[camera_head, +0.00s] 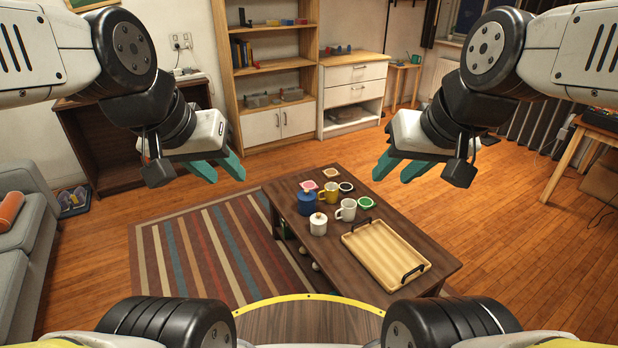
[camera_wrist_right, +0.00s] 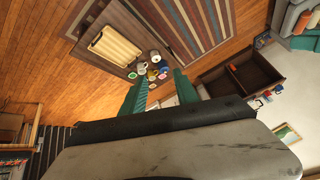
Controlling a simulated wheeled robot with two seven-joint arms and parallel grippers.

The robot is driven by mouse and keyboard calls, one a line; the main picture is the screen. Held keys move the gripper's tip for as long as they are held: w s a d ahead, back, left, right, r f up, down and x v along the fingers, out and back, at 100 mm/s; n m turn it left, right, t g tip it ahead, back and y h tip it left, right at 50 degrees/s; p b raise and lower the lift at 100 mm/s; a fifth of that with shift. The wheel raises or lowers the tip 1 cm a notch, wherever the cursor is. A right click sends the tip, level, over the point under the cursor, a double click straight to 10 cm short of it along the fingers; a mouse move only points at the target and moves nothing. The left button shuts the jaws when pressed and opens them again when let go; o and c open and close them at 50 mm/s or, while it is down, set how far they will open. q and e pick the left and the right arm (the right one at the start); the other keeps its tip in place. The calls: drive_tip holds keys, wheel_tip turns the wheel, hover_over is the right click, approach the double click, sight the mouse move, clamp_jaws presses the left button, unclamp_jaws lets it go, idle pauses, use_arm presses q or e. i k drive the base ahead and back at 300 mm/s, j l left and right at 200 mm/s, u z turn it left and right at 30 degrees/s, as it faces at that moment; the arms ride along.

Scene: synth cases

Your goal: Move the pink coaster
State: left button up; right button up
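The pink coaster (camera_head: 309,186) lies flat on the dark wooden coffee table (camera_head: 290,187), near its left far side. It is just behind a blue lidded jar (camera_head: 306,205) and left of a yellow mug (camera_head: 328,194). My left gripper (camera_head: 228,179) is open and empty, in the air left of the table. My right gripper (camera_head: 391,179) is open and empty, in the air to the right of the coaster. In the right wrist view its teal fingers (camera_wrist_right: 159,80) are spread apart, with the small table items beyond them.
On the table are a peach coaster (camera_head: 331,172), a black coaster (camera_head: 346,187), a green coaster (camera_head: 366,204), a white mug (camera_head: 346,210), a white lidded jar (camera_head: 318,224) and a wooden tray (camera_head: 366,261) with black handles. The table's left far corner is bare. A striped rug (camera_head: 190,250) lies left.

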sight(310, 184)
drive_tip(key=i+j+z, duration=0.2)
drive_tip(key=z, duration=0.25)
drive_tip(key=i+j+z, duration=0.15)
drive_tip(key=z, duration=0.3)
drive_tip(key=i+j+z, duration=0.1)
drive_tip(key=j, duration=0.3)
drive_tip(key=i+j+z, duration=0.1)
drive_tip(key=j, duration=0.3)
drive_tip(key=i+j+z, duration=0.1)
drive_tip(key=i+j, duration=0.15)
drive_tip(key=j, duration=0.15)
drive_tip(key=i+j+z, duration=0.1)
drive_tip(key=j, duration=0.35)
drive_tip(key=i+j+z, duration=0.1)
drive_tip(key=j, duration=0.35)
drive_tip(key=i+j, duration=0.1)
drive_tip(key=j, duration=0.4)
drive_tip(key=i+j, duration=0.15)
drive_tip(key=j, duration=0.35)
drive_tip(key=i+j, duration=0.1)
drive_tip(key=j, duration=0.4)
drive_tip(key=i+j, duration=0.1)
drive_tip(key=j, duration=0.4)
drive_tip(key=i+j, duration=0.15)
drive_tip(key=j, duration=0.35)
drive_tip(key=z, duration=0.05)
